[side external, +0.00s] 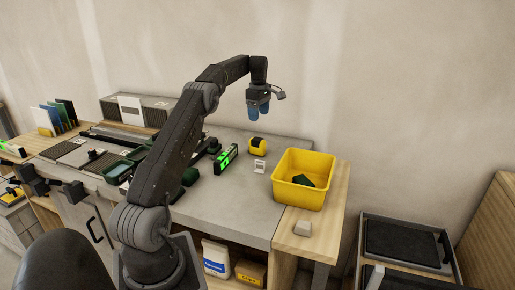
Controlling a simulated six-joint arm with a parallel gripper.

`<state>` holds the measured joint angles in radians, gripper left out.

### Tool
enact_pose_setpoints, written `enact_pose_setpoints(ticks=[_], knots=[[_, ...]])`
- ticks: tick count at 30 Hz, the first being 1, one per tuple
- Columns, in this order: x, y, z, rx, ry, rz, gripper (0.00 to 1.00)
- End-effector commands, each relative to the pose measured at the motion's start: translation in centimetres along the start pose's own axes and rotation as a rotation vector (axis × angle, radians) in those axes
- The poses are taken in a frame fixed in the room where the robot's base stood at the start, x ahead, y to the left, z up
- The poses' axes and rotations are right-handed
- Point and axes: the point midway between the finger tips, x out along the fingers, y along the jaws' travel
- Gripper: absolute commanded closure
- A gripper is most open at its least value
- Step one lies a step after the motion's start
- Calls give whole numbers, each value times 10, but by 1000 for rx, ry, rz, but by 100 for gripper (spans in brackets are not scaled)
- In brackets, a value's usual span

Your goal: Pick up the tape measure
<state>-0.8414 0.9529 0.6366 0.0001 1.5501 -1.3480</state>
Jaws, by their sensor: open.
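A small yellow and black block that looks like the tape measure (258,146) sits on the grey worktop, left of the yellow bin. My gripper (259,112) has blue fingertips that point down. It hangs in the air above the tape measure, clearly apart from it. It is open and I see nothing held in it. The gap between the fingers is hard to make out at this size.
A yellow bin (290,193) with a dark green item inside stands at the right of the worktop (235,205). A green and black level-like device (226,158) and a small white card (260,167) are close by.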

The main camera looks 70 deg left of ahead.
Motion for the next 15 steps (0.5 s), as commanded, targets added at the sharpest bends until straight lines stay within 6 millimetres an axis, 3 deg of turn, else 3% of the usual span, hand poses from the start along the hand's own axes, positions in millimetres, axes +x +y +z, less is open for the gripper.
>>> enact_pose_setpoints(ticks=[15], knots=[[80,1,-4,-18,-1,-4,32]])
